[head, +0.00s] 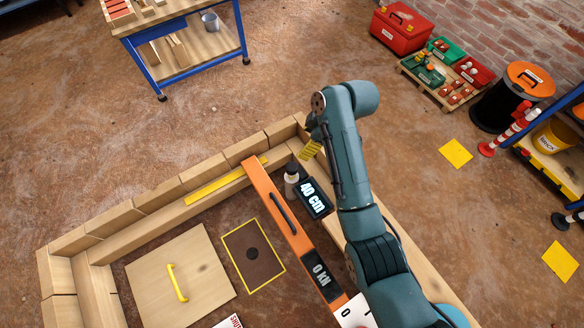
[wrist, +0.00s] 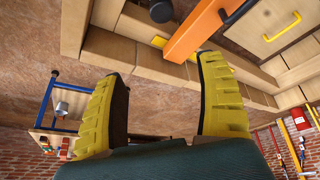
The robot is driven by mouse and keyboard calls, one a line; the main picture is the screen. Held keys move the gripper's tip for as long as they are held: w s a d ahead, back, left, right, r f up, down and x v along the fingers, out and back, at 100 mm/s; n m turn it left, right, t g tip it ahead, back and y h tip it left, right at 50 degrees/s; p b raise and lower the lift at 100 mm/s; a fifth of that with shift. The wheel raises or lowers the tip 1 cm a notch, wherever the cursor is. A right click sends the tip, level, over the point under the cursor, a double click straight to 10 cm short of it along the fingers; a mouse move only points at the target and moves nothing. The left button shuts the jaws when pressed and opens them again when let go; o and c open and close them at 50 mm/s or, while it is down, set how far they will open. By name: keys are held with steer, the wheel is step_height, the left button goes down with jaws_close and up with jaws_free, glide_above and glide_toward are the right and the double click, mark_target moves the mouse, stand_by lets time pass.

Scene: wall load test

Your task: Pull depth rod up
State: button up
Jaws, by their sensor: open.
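The likely depth rod is a short pale upright post with a dark round knob (head: 291,177), left of a black display reading "40 cm" (head: 314,198). In the wrist view the dark knob (wrist: 161,11) is at the top edge, beyond my fingertips. My gripper (head: 311,150) is above the timber frame's far right corner, up and right of the knob in the head view. My gripper's two yellow-padded fingers (wrist: 160,88) are wide apart with nothing between them. The lower part of the post is hidden.
An orange beam (head: 264,193) with a black handle and a "0 kN" display lies beside the post. A yellow strip (head: 213,187) lies along the timber wall (head: 165,193). A wooden lid (head: 205,262) with yellow handle is left. A blue workbench (head: 243,32) stands behind.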

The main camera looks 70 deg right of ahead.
mark_target(292, 167)
steer(key=shift+y, duration=0.3)
steer(key=s+b+x, duration=0.1)
steer(key=b+x, duration=0.1)
steer(key=x, duration=0.4)
steer(key=s+f+b+x, duration=0.1)
steer(key=b+x, duration=0.2)
steer(key=x, duration=0.3)
steer(key=s+b+x, duration=0.1)
steer(key=b+x, duration=0.1)
steer(key=x, duration=0.4)
steer(key=shift+f, duration=0.3)
steer(key=c, duration=1.3)
